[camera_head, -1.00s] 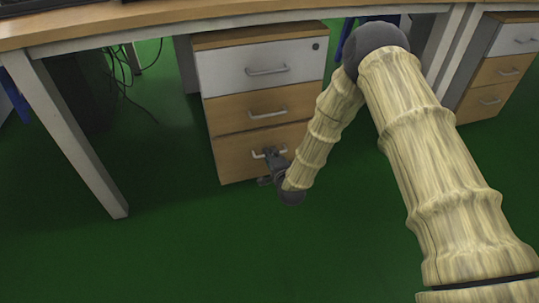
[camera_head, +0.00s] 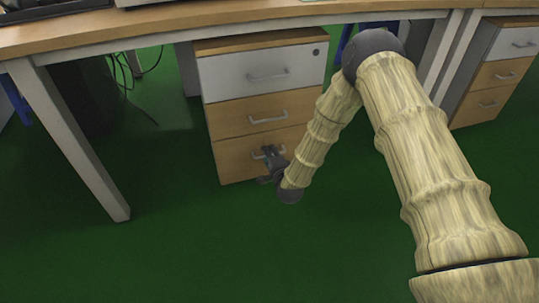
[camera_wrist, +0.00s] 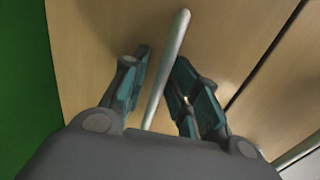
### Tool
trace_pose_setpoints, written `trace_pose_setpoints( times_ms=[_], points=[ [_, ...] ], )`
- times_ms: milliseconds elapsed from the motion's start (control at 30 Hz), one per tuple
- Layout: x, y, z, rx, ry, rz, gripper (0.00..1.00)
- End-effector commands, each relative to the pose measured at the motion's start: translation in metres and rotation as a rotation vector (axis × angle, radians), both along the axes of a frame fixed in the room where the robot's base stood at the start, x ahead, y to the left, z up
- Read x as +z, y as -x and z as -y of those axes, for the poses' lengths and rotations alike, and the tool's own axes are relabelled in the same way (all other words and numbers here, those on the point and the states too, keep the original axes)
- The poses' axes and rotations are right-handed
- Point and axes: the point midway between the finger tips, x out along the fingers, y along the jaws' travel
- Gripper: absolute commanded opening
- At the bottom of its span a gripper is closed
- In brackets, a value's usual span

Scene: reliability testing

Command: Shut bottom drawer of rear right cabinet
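The cabinet (camera_head: 262,43) under the desk has a white top drawer and two wood-coloured drawers below. The bottom drawer (camera_head: 232,163) looks flush or nearly flush with those above; a small opening cannot be ruled out. My gripper (camera_head: 272,155) is at its handle, hiding part of it. In the wrist view, the pale bar handle (camera_wrist: 170,58) runs between my two fingers, with the wooden drawer front (camera_wrist: 95,50) behind. The fingers are apart, one on each side of the bar, with visible gaps. My gripper is open around the handle.
The desk (camera_head: 180,28) overhangs the cabinet, and its leg (camera_head: 75,140) stands to the left. Cables (camera_head: 125,80) hang behind. Another cabinet (camera_head: 495,75) stands at the right. The green floor (camera_head: 190,240) in front is clear.

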Motion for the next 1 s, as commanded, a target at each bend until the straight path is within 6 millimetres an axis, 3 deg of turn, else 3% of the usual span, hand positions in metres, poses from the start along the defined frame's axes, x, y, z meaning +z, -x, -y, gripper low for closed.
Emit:
trace_pose_setpoints(
  times_ms=[267, 433, 1000],
  points=[
    [0.0, 0.001, 0.0, 0.0, 0.0, 0.0, 0.3],
    [0.002, 0.011, 0.003, 0.0, 0.0, -0.002, 0.3],
    [0.02, 0.1, 0.025, -0.001, -0.001, -0.002, 0.3]
  ],
)
